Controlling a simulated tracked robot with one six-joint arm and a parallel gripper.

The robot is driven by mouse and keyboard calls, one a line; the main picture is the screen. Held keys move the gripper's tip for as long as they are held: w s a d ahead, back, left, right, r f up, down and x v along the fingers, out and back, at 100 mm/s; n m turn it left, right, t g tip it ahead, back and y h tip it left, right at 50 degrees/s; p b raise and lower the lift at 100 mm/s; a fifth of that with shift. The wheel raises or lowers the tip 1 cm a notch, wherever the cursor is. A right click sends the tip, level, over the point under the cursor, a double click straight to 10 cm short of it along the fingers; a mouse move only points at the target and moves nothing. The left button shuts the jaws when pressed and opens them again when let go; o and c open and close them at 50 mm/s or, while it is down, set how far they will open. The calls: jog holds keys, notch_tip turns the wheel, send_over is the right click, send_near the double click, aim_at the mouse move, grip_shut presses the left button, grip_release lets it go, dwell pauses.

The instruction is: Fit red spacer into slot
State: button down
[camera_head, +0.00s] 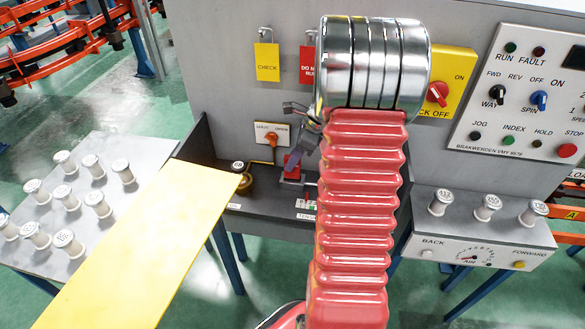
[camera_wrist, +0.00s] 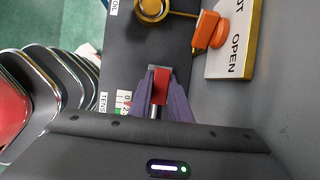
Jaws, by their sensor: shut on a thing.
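An orange knob (camera_wrist: 209,32) on a white plate and a brass fitting (camera_wrist: 152,8) are close by. A grey wall panel rises behind the shelf (camera_head: 268,212). A yellow board (camera_head: 140,255) and racks of white spindles (camera_head: 92,160) lie left.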

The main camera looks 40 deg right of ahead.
jog(key=shift+d+f, duration=0.1)
jog(key=shift+f, duration=1.65)
jog(key=shift+f, duration=0.15)
jog(key=c, duration=1.6)
grip_release()
jog(key=shift+c, duration=0.2)
jog(key=v, duration=1.2)
jog(key=shift+s, duration=0.15)
